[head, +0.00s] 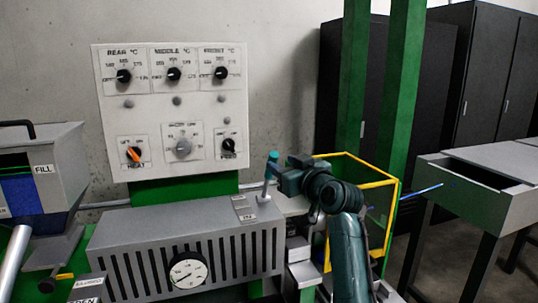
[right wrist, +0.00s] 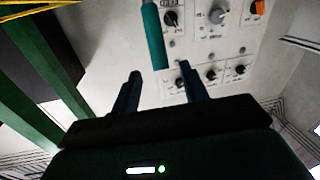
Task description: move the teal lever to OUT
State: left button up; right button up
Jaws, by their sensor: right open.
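The teal lever (head: 272,164) stands nearly upright on a grey foot at the right end of the grey slotted box (head: 140,228), its teal grip on top. My right gripper (head: 279,176) is close beside the lever on its right, fingers pointing toward it. In the right wrist view the open gripper (right wrist: 158,84) has the teal grip (right wrist: 153,35) showing just beyond and between its two fingertips. I cannot tell whether they touch. Two small label plates (head: 243,208) sit left of the lever foot; their words are too small to read surely. My left gripper is not in view.
A white control panel (head: 150,106) with several knobs stands behind the box. A dial gauge (head: 188,272) is on the box front. A yellow-edged frame (head: 358,171) and green posts (head: 353,80) stand close to the right of my arm. A grey table (head: 487,186) is farther right.

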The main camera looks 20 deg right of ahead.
aim_at(270, 156)
jog(key=x, duration=0.7)
jog(key=shift+w+p, duration=0.35)
jog(key=shift+w, duration=0.05)
grip_shut()
